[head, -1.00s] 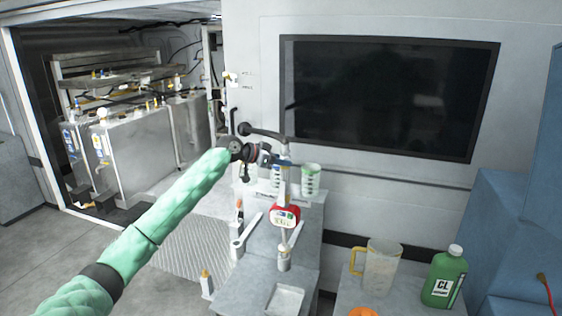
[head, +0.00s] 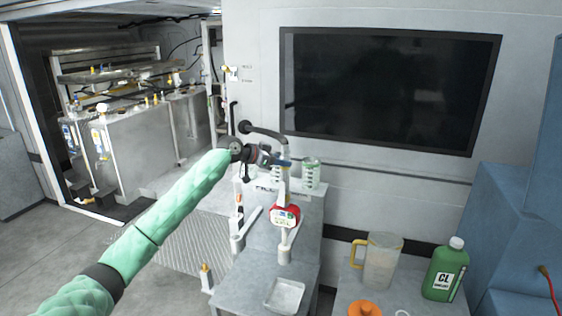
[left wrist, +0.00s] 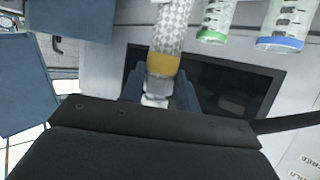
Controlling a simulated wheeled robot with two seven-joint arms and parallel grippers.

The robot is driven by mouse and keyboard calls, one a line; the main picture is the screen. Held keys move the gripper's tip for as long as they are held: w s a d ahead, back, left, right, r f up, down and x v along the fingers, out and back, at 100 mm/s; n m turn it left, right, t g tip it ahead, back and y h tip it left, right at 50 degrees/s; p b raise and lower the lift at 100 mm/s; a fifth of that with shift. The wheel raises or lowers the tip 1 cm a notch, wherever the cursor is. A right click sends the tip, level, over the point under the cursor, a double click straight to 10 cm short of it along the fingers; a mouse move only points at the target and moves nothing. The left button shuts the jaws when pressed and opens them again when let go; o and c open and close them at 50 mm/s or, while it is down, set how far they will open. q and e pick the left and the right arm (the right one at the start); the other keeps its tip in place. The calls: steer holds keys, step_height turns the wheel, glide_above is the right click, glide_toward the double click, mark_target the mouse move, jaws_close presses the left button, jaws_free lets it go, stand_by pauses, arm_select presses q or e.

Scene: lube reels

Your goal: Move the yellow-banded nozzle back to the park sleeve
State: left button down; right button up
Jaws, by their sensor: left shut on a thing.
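My left gripper (head: 285,162) is shut on the yellow-banded nozzle just above its red meter head (head: 285,216). The nozzle hangs roughly upright over the grey bench. In the left wrist view its braided hose and yellow band (left wrist: 163,66) lie between my blue fingers. A pale upright sleeve (head: 284,254) stands right below the meter, with a slanted white piece beside it. I cannot tell whether the nozzle tip is inside this sleeve or in front of it. A similar pale sleeve (head: 237,246) stands to the left. My right gripper is out of view.
Two clear cups (head: 311,174) stand behind the nozzle. A shallow tray (head: 284,295) lies at the bench front. A clear jug (head: 380,262), a green bottle (head: 446,269) and an orange funnel (head: 365,308) are at right. A dark screen (head: 388,92) hangs behind.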

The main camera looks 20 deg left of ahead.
arm_select(q)
steer(key=shift+f, duration=0.25)
stand_by(0.7)
steer(key=shift+r, duration=0.2)
step_height(320, 180, up, 10)
steer(key=p, duration=0.3)
steer(key=shift+p, duration=0.35)
stand_by(1.2)
steer(key=shift+f, duration=0.15)
